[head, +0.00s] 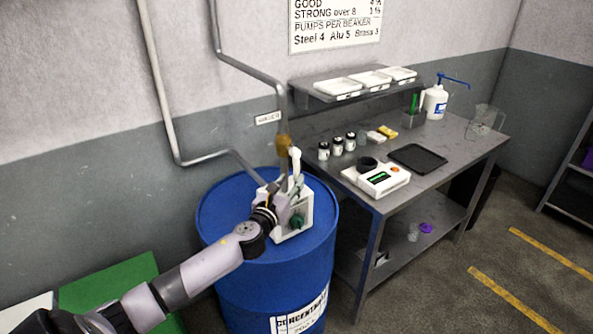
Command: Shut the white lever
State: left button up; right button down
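The white lever (295,158) stands roughly upright beside the brass-coloured fitting (283,147) at the lower end of a grey pipe, above the blue drum (222,215). My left arm reaches in from the lower left over the drum. My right gripper is out of view.
A grey bench (455,158) right of the drum carries a scale (376,180), a black tray (418,158), small jars and a pump bottle (435,103). A shelf (313,95) holds white trays. Grey pipes run down the wall. Floor at right is open.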

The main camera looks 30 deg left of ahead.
aim_at(295, 175)
pick_arm(q)
jog(key=shift+w+a, duration=0.15)
jog(key=shift+w, duration=0.75)
jog(key=shift+w+a, duration=0.2)
jog(key=shift+w, duration=0.7)
jog(key=shift+w+a, duration=0.15)
jog(key=shift+w, duration=0.75)
jog(key=shift+c, duration=0.4)
grip_shut()
